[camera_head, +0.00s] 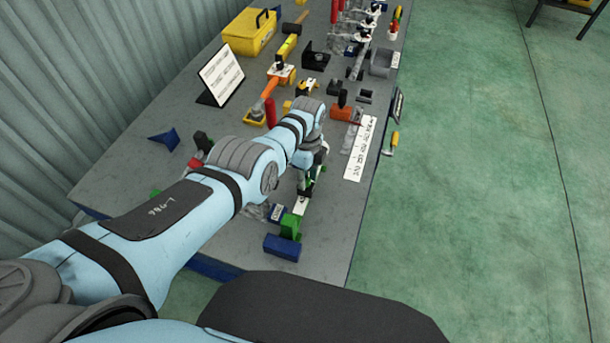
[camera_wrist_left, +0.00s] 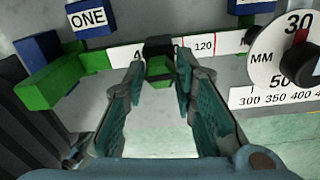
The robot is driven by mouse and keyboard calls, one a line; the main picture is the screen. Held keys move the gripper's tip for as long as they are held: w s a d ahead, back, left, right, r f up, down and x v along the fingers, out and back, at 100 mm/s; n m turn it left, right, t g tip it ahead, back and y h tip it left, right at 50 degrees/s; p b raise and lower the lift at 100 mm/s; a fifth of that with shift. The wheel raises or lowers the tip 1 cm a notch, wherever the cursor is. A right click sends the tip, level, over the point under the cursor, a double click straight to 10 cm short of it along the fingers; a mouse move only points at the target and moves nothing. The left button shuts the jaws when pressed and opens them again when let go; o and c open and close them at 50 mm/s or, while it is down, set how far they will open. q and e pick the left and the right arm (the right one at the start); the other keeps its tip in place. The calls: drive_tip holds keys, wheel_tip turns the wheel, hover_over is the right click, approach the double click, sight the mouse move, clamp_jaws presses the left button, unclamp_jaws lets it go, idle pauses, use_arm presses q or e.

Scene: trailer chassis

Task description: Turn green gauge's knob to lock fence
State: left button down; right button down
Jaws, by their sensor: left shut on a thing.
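My left gripper (camera_wrist_left: 161,70) is shut on the small green and black knob (camera_wrist_left: 160,68) of the green gauge in the left wrist view. The knob sits between the fingertips, at a white scale strip (camera_wrist_left: 127,54) with numbers. In the head view my left gripper (camera_head: 307,182) reaches down over the near end of the bench, partly hidden by my own arm. A green block (camera_head: 290,227) of the gauge stands just nearer than it. The same side shows a larger green block (camera_wrist_left: 50,83) in the wrist view. My right gripper is not in view. I cannot tell which part is the fence.
A blue block (camera_head: 281,247) lies at the near bench end. A round MM dial (camera_wrist_left: 283,50) is right of my fingers in the wrist view. The grey bench (camera_head: 225,240) carries several tools, a yellow toolbox (camera_head: 249,31) and a sign (camera_head: 220,75).

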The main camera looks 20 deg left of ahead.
sight(307, 178)
use_arm(q)
drive_tip(key=shift+d, duration=0.1)
idle(0.4)
drive_tip(key=c, duration=1.3)
unclamp_jaws()
drive_tip(key=shift+d, duration=0.1)
drive_tip(key=shift+w, duration=0.1)
drive_tip(key=shift+r, duration=0.4)
wheel_tip(307, 178, up, 11)
drive_tip(key=shift+w, duration=0.2)
